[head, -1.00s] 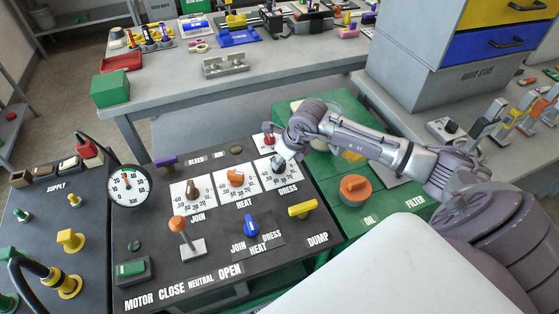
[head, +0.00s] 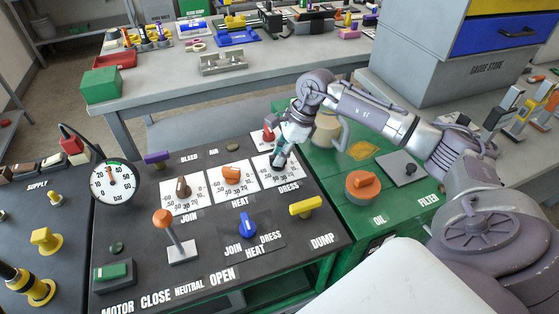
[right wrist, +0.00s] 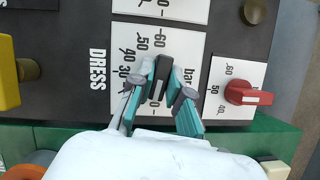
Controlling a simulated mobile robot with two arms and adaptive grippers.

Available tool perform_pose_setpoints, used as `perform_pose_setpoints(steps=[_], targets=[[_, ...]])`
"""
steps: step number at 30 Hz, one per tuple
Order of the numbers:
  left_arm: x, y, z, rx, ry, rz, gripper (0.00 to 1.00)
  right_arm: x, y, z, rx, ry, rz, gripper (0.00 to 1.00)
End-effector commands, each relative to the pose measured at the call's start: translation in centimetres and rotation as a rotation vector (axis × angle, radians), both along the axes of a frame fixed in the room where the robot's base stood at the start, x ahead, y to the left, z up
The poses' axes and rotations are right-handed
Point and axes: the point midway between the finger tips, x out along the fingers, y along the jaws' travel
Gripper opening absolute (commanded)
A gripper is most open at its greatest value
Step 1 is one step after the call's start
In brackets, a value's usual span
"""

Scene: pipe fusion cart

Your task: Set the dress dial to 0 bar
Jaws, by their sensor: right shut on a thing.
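The dress dial is a dark knob (right wrist: 158,86) on a white scale plate (right wrist: 187,50) with the word DRESS beside it. In the right wrist view a pale line shows on the knob, but I cannot tell which number it points to. In the head view the right gripper (head: 279,157) comes down over the dress plate (head: 285,179). My left gripper is not in view.
Left of it are the heat dial (head: 232,175) and join dial (head: 183,187). A red knob (right wrist: 248,93) sits close beside the dress plate. Nearer are a yellow dump handle (head: 306,206), blue selector (head: 247,225) and orange-topped lever (head: 168,225). A round gauge (head: 115,183) stands at the left.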

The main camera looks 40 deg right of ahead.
Motion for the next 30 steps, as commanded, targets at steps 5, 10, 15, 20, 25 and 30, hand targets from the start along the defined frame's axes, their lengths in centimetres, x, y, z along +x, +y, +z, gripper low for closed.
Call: perform_pose_setpoints(steps=[5, 10, 15, 20, 25, 30], targets=[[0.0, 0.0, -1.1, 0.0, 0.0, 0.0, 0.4, 0.3, -0.3, 0.0, -0.004, -0.007, 0.096, 0.0], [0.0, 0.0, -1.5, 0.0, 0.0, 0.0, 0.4, 0.3, -0.3, 0.1, -0.003, -0.006, 0.156, 0.0], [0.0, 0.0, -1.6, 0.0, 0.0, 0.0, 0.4, 0.3, -0.3, 0.2, -0.005, -0.007, 0.186, 0.0], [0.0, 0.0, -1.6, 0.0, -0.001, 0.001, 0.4, 0.3, -0.3, 0.2, -0.005, -0.007, 0.196, 0.0], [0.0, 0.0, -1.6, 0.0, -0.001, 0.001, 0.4, 0.3, -0.3, 0.2, -0.006, -0.008, 0.195, 0.0], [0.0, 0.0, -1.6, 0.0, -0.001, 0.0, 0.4, 0.3, -0.3, 0.3, -0.005, -0.008, 0.195, 0.26]])
